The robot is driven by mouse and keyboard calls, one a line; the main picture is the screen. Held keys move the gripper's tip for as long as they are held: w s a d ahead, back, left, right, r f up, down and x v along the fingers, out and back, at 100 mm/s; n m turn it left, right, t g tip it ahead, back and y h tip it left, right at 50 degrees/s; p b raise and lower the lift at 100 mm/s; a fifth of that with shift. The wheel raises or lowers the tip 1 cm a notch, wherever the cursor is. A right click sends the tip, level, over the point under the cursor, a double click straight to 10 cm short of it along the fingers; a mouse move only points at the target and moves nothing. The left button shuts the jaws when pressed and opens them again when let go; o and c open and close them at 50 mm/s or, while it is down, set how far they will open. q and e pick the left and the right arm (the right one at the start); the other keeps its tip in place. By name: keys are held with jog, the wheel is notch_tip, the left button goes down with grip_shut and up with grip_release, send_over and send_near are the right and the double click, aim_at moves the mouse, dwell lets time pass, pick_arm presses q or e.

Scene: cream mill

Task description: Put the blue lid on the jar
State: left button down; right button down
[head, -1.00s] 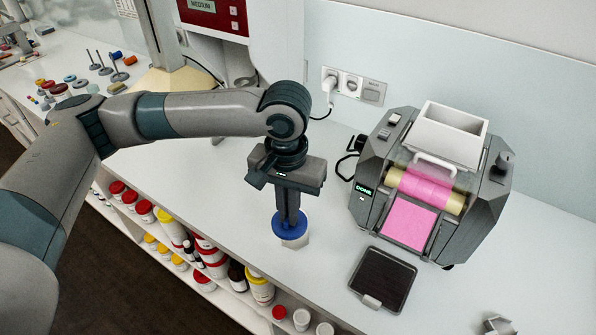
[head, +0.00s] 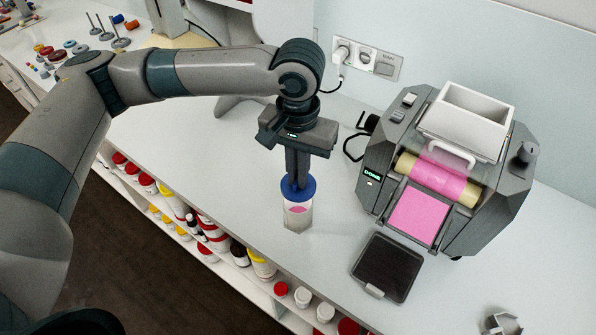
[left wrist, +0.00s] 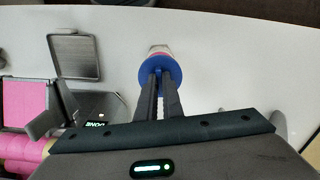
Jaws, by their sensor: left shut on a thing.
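My left gripper (head: 297,184) is shut on the blue lid (head: 306,190) and points straight down. The lid is level and sits directly over the mouth of the clear jar (head: 297,222), which stands upright on the bench with pink stuff in it. I cannot tell whether the lid rests on the rim or is just above it. In the left wrist view the lid (left wrist: 161,66) is at the fingertips and covers most of the jar (left wrist: 159,49). My right gripper is not in view.
The mill (head: 450,170) with pink cream on its rollers and a lit display stands to the right. A dark tray (head: 387,267) lies in front of it. A metal piece (head: 502,323) is at the lower right. Shelves below the bench edge hold several tubs (head: 262,267).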

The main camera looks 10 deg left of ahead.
aim_at(297, 191)
pick_arm(q)
jog(key=shift+f+b, duration=1.25)
jog(key=shift+b, duration=0.1)
jog(key=shift+s+f, duration=0.1)
jog(key=shift+f, duration=0.75)
jog(key=shift+p, duration=0.7)
jog(key=shift+p, duration=0.65)
jog(key=shift+f+p, duration=0.65)
jog(key=shift+p, duration=0.95)
dwell(2.3)
jog(key=c, duration=1.8)
grip_release()
